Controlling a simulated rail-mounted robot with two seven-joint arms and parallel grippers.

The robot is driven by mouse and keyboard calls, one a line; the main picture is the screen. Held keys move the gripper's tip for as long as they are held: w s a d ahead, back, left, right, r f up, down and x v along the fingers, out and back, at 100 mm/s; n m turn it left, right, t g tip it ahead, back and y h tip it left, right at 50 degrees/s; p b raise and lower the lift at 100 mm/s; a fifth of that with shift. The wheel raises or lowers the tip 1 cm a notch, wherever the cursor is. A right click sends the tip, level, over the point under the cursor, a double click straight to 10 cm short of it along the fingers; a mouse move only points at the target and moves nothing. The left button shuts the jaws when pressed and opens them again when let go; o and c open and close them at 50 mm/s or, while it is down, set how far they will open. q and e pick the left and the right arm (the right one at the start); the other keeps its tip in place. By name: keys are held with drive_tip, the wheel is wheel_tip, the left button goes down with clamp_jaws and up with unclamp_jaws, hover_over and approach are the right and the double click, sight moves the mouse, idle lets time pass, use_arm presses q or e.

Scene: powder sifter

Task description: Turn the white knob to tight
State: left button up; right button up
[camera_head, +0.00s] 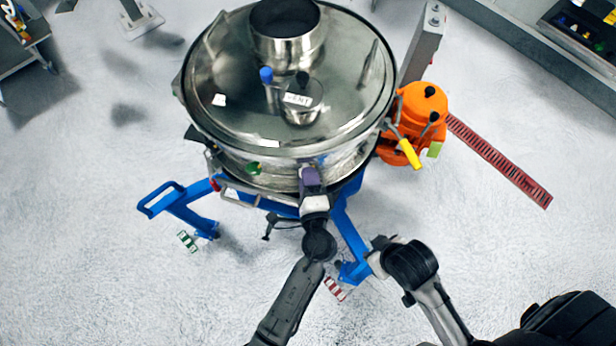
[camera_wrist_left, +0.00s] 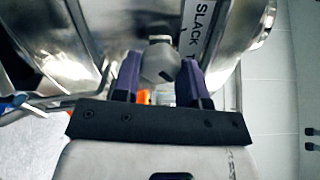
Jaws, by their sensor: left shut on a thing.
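The white knob (camera_wrist_left: 160,61) shows in the left wrist view as a pale, faceted piece between the two purple fingers of my left gripper (camera_wrist_left: 161,72), which is shut on it. A white label strip (camera_wrist_left: 196,28) beside the knob reads "SLACK" and a cut-off letter. In the head view my left gripper (camera_head: 311,180) is at the front lower side of the steel sifter (camera_head: 235,110), where it hides the knob. My right arm's pale end (camera_head: 376,262) is low beside the blue frame leg; its fingers cannot be made out.
A red slotted strip (camera_head: 500,162) lies on the floor.

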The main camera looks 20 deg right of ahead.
use_arm(q)
drive_tip(key=o, duration=0.9)
drive_tip(key=b+v, duration=0.1)
drive_tip(key=v, duration=1.2)
drive_tip(key=shift+s, duration=0.4)
drive_tip(key=shift+a, duration=0.1)
